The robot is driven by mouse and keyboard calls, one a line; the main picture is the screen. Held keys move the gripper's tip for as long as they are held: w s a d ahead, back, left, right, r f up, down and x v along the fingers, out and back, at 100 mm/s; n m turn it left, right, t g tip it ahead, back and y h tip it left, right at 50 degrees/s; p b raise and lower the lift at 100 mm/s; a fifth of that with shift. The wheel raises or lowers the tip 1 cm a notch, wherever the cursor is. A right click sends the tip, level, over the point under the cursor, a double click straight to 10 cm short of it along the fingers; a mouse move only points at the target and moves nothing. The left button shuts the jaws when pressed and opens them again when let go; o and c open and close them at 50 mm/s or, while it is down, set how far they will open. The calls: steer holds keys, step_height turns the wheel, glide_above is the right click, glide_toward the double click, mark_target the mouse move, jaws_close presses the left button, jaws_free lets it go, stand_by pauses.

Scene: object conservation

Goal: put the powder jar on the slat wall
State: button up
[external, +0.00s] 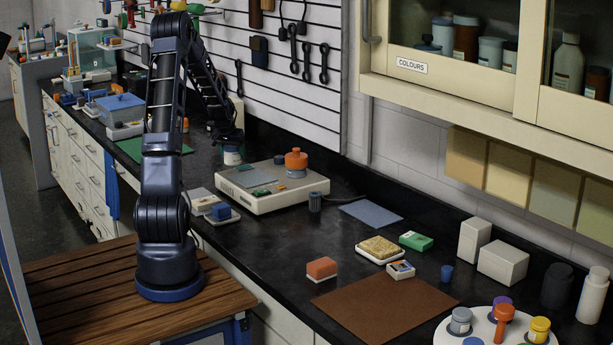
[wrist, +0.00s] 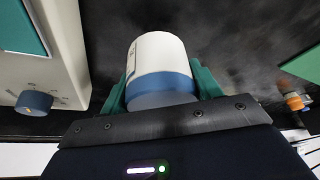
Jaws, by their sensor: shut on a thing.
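A white jar with a blue band (wrist: 158,55), which I take to be the powder jar, fills the middle of the wrist view. My gripper (wrist: 166,84) is shut on it, with a green finger on each side. In the external view the jar (external: 232,156) hangs below my gripper (external: 229,139), over the dark bench behind the white device. It looks close to the bench top; I cannot tell whether it touches. The white slat wall (external: 300,104) rises behind, with dark tools hanging on it.
A white hotplate-like device (external: 270,200) with an orange-topped vessel (external: 296,160) stands just right of the jar. A green mat (external: 150,149) lies to the left. Bottles and a spray-topped container stand near the wall. The bench centre (external: 290,245) is fairly clear.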

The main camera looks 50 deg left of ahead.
mark_target(233, 162)
steer(key=shift+f, duration=2)
steer(key=shift+f, duration=0.1)
steer(key=o, duration=1.1)
